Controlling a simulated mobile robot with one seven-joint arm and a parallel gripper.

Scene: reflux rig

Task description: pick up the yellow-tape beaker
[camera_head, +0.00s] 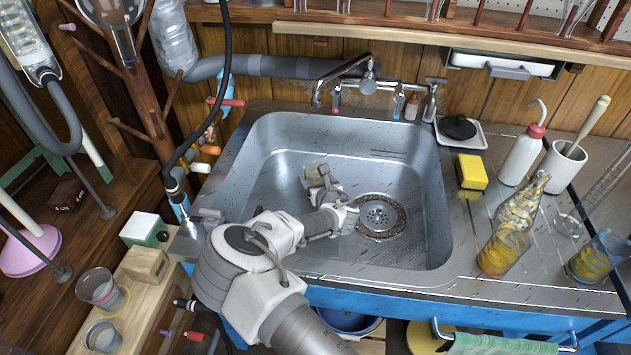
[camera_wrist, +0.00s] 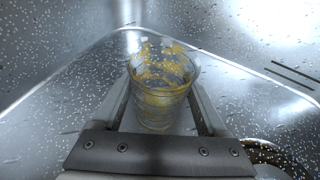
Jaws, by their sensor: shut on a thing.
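A clear beaker with yellow markings (camera_wrist: 163,85) is between the fingers of my gripper (camera_wrist: 160,108) in the wrist view. My gripper is shut on it, with one finger on each side. In the head view the beaker (camera_head: 316,174) shows small inside the sink, and my gripper (camera_head: 322,184) reaches down into the sink from the lower left. The beaker's lower part is partly hidden behind the gripper body. I cannot tell whether its base touches the sink floor.
The metal sink (camera_head: 437,200) surrounds my gripper with raised walls. A drain (camera_head: 377,216) lies to the right. The faucet (camera_head: 368,84) overhangs the back rim. A yellow sponge (camera_head: 471,172), a wash bottle (camera_head: 521,157) and yellow-marked glassware (camera_head: 503,250) stand on the right-hand counter.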

